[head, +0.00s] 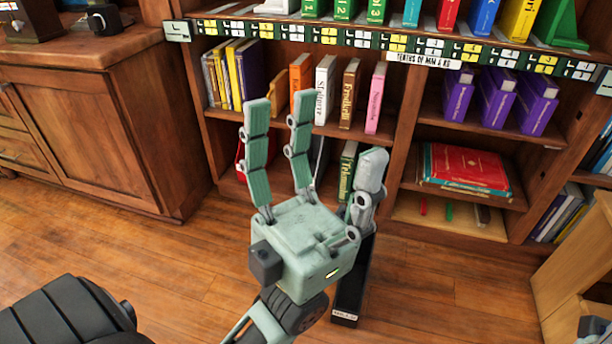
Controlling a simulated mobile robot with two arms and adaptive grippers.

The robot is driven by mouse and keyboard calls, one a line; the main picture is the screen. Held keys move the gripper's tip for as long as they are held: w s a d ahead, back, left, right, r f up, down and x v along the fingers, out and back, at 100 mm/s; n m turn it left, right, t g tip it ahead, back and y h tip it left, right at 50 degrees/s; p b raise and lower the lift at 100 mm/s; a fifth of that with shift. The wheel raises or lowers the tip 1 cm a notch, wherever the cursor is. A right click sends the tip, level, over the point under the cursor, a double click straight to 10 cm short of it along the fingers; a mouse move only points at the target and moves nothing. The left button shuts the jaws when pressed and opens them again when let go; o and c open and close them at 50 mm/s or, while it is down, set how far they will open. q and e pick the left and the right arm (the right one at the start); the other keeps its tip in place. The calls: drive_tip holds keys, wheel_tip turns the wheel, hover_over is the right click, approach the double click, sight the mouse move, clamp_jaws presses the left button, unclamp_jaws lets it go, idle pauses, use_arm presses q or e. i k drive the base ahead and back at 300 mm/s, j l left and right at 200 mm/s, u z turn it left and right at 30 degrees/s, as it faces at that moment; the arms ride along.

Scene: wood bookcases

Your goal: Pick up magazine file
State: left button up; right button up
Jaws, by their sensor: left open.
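A narrow black file box (351,285), which looks like the magazine file, stands on the wood floor in front of the bookcase. It has a small white label low on its front. My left gripper (318,135) is open and empty, its three pale green fingers pointing up and away toward the shelves. Its palm and one finger cover the upper part of the black box; I cannot tell whether they touch it. A small part of what seems to be my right gripper (594,328) shows at the lower right corner; its fingers are not clear.
The wood bookcase (405,120) holds books, purple binders (497,100) and a red book stack (465,168). A wood cabinet (90,130) stands at left. A light wood piece (575,270) stands at right. Floor left of the gripper is clear.

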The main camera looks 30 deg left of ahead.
sight(314, 155)
drive_tip(key=i+l+u, duration=0.1)
drive_tip(key=l, duration=0.25)
drive_tip(key=i+l+u, duration=0.1)
drive_tip(key=i+l, duration=0.15)
drive_tip(key=i+l+u, duration=0.15)
drive_tip(key=l, duration=0.25)
drive_tip(key=u, duration=1.2)
